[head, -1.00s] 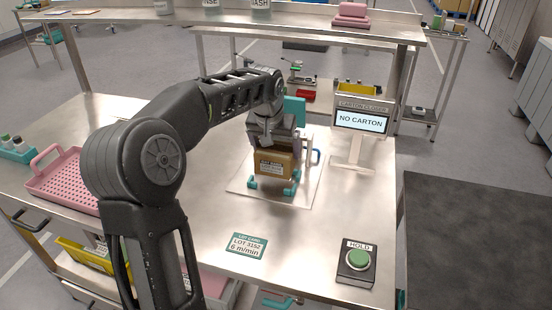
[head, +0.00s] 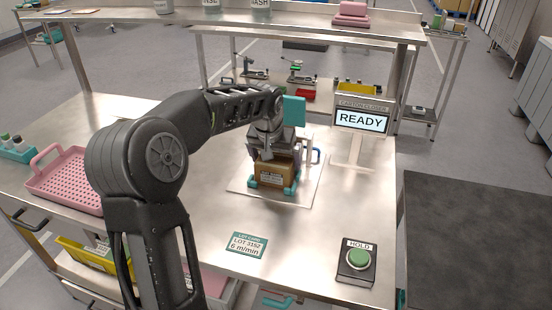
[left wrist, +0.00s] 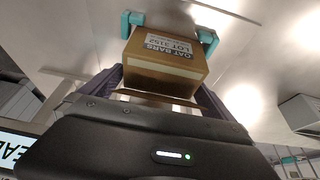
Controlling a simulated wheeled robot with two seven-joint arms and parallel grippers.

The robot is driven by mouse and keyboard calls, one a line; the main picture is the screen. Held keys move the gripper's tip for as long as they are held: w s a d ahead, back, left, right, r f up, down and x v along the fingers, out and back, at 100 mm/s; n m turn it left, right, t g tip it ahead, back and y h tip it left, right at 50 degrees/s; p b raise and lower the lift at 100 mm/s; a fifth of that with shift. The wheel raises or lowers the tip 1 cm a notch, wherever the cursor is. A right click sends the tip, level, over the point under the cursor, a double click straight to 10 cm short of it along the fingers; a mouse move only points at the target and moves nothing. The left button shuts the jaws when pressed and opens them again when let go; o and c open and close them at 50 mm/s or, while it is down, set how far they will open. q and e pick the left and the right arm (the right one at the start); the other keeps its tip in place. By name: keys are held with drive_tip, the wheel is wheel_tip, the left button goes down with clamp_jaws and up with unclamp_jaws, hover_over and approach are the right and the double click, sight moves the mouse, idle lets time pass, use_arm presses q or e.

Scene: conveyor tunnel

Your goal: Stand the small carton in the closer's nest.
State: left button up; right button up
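The small carton (head: 273,172), brown with a white label, stands upright in the closer's nest (head: 253,181), between its teal corner pieces. In the left wrist view the carton (left wrist: 165,62) shows its label reading OAT BARS LOT 3152, with teal nest pieces (left wrist: 207,40) beyond it. My left gripper (head: 270,153) is directly above the carton, its fingers down along the carton's sides. In the left wrist view the fingers flank the carton closely and look shut on it. The carton closer's screen (head: 361,121) reads READY. My right gripper is not in view.
A HOLD box with a green button (head: 357,259) and a lot card (head: 246,245) lie on the bench in front. A pink perforated tray (head: 66,183) is at the left. A teal block (head: 293,111) stands behind the nest.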

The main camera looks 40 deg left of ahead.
use_arm(q)
drive_tip(key=shift+r, duration=0.25)
drive_tip(key=v, duration=1.1)
drive_tip(key=shift+s+r, duration=0.2)
drive_tip(key=shift+r, duration=0.15)
